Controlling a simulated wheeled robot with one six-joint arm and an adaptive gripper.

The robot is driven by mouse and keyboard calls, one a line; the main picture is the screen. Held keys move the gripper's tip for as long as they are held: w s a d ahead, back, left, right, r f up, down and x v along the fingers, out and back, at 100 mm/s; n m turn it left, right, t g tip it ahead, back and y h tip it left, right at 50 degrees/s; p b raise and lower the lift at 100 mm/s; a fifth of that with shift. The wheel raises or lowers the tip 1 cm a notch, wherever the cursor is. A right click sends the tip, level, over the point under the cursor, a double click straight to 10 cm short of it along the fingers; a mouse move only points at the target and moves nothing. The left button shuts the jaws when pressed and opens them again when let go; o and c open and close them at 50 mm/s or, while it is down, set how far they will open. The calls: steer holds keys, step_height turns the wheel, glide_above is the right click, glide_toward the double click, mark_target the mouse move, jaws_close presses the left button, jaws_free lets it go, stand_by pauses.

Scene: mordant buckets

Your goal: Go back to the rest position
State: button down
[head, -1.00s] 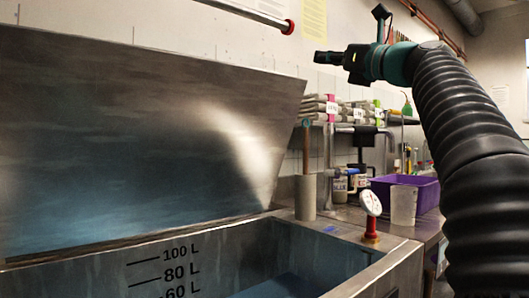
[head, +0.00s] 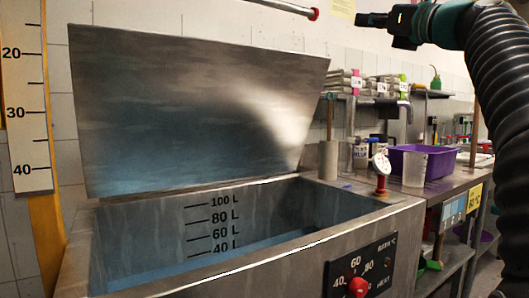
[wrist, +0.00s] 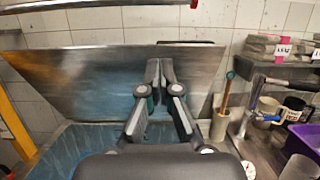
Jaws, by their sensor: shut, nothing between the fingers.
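My gripper (head: 374,20) is at the top right in the head view, at the end of my raised arm, well above the vat and counter. In the wrist view my gripper (wrist: 159,66) has its fingertips together with nothing between them. Beyond the fingers, the wrist view shows the vat's raised metal lid (wrist: 95,80). The steel vat (head: 300,245) stands below, open, with a litre scale on its inner wall and blue liquid (head: 170,268) low inside. My gripper touches none of these.
A horizontal pipe with a red end (head: 313,14) runs near my gripper's height. A purple tub (head: 440,163), a clear beaker (head: 414,170) and a dial gauge (head: 381,163) stand right of the vat. A ruler board (head: 25,120) stands at left.

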steer(key=w+d+f+n+g+h, duration=0.1)
steer(key=w+d+f+n+h, duration=0.25)
steer(key=f, duration=0.55)
steer(key=w+d+f+n+g+h, duration=0.1)
steer(key=w+d+f+n+h, duration=0.1)
steer(key=w+f+n, duration=0.45)
steer(key=s+a+f+n+g+h, duration=0.1)
steer(key=s+f+n+g, duration=0.15)
steer(key=f, duration=0.55)
steer(key=s+f+n+g+h, duration=0.15)
steer(key=s+f, duration=0.25)
steer(key=f, duration=0.5)
steer(key=s+a+f+n+g+h, duration=0.1)
steer(key=s+f+n, duration=0.4)
steer(key=s+f, duration=0.5)
steer(key=s+a+f+n+g+h, duration=0.1)
steer(key=s+a+f+n+g, duration=0.2)
steer(key=s+f, duration=0.7)
steer(key=s+a+f+n+g+h, duration=0.1)
steer(key=s+a+f+n, duration=0.4)
steer(key=s+f, duration=0.5)
steer(key=shift+s+a+f+n+g, duration=0.35)
steer(key=shift+n+g, duration=0.35)
steer(key=shift+n, duration=0.4)
